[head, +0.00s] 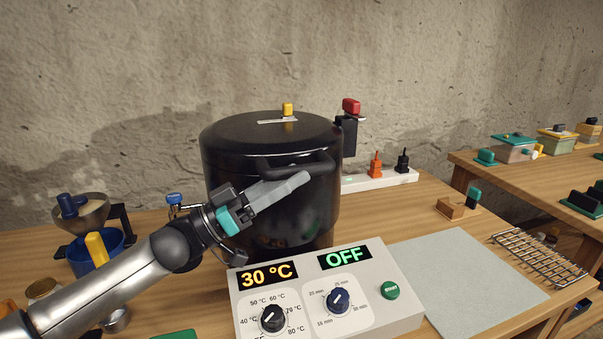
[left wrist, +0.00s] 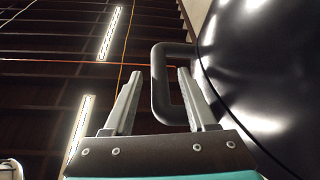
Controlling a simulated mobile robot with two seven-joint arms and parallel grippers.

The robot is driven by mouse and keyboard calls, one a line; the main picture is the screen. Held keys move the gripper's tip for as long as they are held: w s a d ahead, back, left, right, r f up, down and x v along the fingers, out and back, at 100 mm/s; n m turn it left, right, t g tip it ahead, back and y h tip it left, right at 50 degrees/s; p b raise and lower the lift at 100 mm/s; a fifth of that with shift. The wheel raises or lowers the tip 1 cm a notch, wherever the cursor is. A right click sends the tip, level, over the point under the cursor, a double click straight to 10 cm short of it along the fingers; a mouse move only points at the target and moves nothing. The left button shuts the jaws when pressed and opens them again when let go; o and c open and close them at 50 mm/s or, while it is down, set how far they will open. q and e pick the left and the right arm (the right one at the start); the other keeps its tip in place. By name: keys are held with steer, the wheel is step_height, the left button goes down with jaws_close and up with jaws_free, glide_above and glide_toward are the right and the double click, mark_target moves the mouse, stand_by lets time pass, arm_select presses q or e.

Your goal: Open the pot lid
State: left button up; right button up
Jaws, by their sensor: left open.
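A large black pot (head: 270,200) stands on the wooden table with its black lid (head: 265,128) closed on top. The lid has a small yellow knob (head: 287,109), and a black bar handle (head: 318,165) sticks out at the front near the rim. My left gripper (head: 304,180) is at this handle, in front of the pot. In the left wrist view the open fingers (left wrist: 160,72) are on either side of the handle loop (left wrist: 160,88), which is not clamped. The pot wall (left wrist: 270,65) is close on the right. My right gripper is not in view.
A control box (head: 405,310) reading 30 °C and OFF stands in front of the pot. A red-topped black part (head: 350,122) is at the pot's right side. A power strip (head: 380,180), a grey mat (head: 465,275) and a wire rack (head: 540,256) lie to the right. A funnel (head: 82,212) is left.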

arm_select(q)
steer(key=shift+x, duration=1.45)
steer(key=shift+a, duration=0.1)
steer(key=shift+c, duration=0.3)
jaws_close()
